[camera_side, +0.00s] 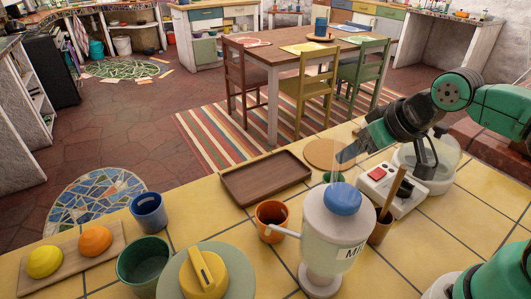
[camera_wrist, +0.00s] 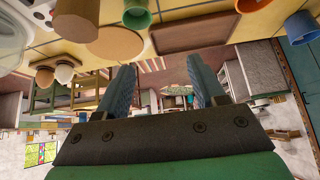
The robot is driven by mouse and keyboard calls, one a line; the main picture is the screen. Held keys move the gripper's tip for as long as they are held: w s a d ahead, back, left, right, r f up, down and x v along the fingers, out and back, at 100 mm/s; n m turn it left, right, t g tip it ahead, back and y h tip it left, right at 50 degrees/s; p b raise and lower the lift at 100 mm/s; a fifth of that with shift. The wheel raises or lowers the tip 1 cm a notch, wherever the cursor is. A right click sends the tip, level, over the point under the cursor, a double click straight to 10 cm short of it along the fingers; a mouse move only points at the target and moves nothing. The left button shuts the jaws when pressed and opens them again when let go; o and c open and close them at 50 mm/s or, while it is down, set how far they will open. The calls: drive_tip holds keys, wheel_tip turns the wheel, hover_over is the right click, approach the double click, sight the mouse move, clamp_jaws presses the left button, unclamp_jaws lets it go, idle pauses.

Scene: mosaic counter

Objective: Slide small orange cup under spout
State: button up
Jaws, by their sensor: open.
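The small orange cup (camera_side: 271,220) stands upright on the yellow tiled counter, and part of it shows at the top edge of the wrist view (camera_wrist: 249,6). The white dispenser (camera_side: 334,240) with a blue lid stands just right of it. Its spout (camera_side: 285,232) points left and overlaps the cup's front in the side view; I cannot tell whether its tip is directly above the cup. My gripper (camera_side: 347,153) is open and empty, above the counter behind the dispenser and away from the cup. Its two fingers are spread in the wrist view (camera_wrist: 160,65).
A brown tray (camera_side: 265,178) and round board (camera_side: 325,153) lie behind the cup. A small green cup (camera_wrist: 137,16), a white box with a red button (camera_side: 390,190) and a brown utensil pot (camera_side: 379,230) stand nearby.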

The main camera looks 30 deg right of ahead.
drive_tip(key=shift+w+a+r+m+g, duration=0.2)
drive_tip(key=shift+w+r+m+g, duration=0.2)
drive_tip(key=shift+w, duration=0.15)
drive_tip(key=shift+w+a+r+m+g, duration=0.2)
drive_tip(key=shift+w+r+m+g, duration=0.1)
drive_tip(key=shift+w+r, duration=0.15)
drive_tip(key=c, duration=0.7)
drive_tip(key=w, duration=0.1)
drive_tip(key=w+a+m+g, duration=0.1)
drive_tip(key=w+m+g+y, duration=0.1)
drive_tip(key=shift+w+a+r, duration=0.2)
drive_tip(key=shift+a+r, duration=0.05)
drive_tip(key=shift+r, duration=0.15)
clamp_jaws()
drive_tip(key=w+a+f+m+g+y, duration=0.1)
drive_tip(key=w+a+f+m+g, duration=0.35)
drive_tip(key=w+g, duration=0.2)
drive_tip(key=shift+t, duration=0.35)
drive_tip(key=x, duration=0.8)
drive_tip(key=shift+w+d+f, duration=0.15)
drive_tip(key=shift+w+f, duration=0.05)
drive_tip(key=shift+f, duration=0.3)
drive_tip(key=shift+s+a+f, duration=0.25)
drive_tip(key=shift+s+a, duration=0.85)
drive_tip(key=shift+s, duration=0.1)
drive_tip(key=shift+s+a, duration=0.3)
drive_tip(key=shift+s, duration=0.1)
